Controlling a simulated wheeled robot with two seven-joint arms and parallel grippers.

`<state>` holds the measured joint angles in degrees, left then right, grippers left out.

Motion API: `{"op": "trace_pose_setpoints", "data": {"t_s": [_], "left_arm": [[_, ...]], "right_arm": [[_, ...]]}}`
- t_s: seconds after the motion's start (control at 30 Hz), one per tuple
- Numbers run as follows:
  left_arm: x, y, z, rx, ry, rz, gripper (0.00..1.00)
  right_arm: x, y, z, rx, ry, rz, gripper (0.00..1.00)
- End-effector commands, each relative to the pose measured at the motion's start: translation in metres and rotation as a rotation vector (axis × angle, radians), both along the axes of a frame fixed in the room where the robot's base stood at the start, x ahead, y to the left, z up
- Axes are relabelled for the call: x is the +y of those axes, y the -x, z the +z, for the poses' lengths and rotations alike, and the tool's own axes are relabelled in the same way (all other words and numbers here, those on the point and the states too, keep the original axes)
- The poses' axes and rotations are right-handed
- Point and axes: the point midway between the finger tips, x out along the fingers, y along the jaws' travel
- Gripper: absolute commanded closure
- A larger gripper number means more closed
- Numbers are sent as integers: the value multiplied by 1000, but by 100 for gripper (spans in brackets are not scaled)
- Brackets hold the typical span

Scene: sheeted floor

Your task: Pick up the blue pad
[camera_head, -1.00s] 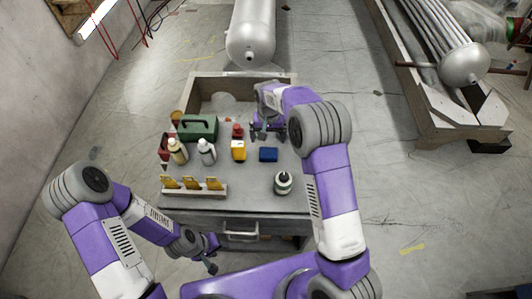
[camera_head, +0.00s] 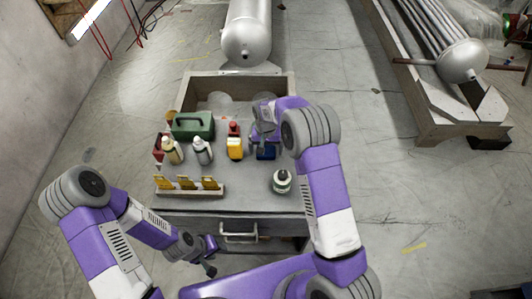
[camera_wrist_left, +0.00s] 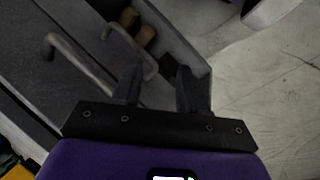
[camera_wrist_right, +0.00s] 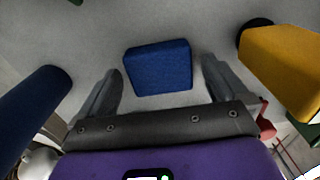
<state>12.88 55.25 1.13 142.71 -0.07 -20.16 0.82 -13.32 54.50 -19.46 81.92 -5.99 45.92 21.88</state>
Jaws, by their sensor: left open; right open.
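The blue pad (camera_wrist_right: 158,68) lies on the tabletop, between and just beyond the fingertips of my right gripper (camera_wrist_right: 160,85) in the right wrist view. The fingers are open and apart from it. In the head view the right gripper (camera_head: 264,143) is over the blue pad (camera_head: 266,154) and partly covers it. My left gripper (camera_wrist_left: 158,82) is open and empty, low in front of the table near the drawer handle (camera_wrist_left: 85,65). In the head view the left gripper (camera_head: 210,262) is beside the table's front left.
A yellow container (camera_head: 235,148) stands close left of the pad; it also shows in the right wrist view (camera_wrist_right: 285,70). Two bottles, a green toolbox (camera_head: 192,126) and a rack (camera_head: 188,187) stand further left. A white-labelled bottle (camera_head: 282,182) stands front right. The table's (camera_head: 240,195) front middle is clear.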

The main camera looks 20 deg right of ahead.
Motion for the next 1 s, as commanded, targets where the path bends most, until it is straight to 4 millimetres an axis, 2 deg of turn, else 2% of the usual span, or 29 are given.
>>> {"op": "trace_pose_setpoints", "data": {"t_s": [0.03, 0.4, 0.67, 0.77, 1.0], "left_arm": [[0, 0, 0, 0, 0, 0, 57], [0, 0, 0, 0, 0, 0, 57], [0, 0, 2, 0, 0, 0, 57], [0, 0, 6, 0, 0, 0, 57], [0, 0, 19, 0, 0, 0, 57]], "right_arm": [[0, 0, 1, 0, 0, 0, 2], [0, 0, 1, 0, 0, 0, 56], [0, 0, 5, -1, -1, 0, 56], [0, -1, 18, -3, 0, 0, 56], [0, -1, 68, -3, -1, 1, 56]]}}
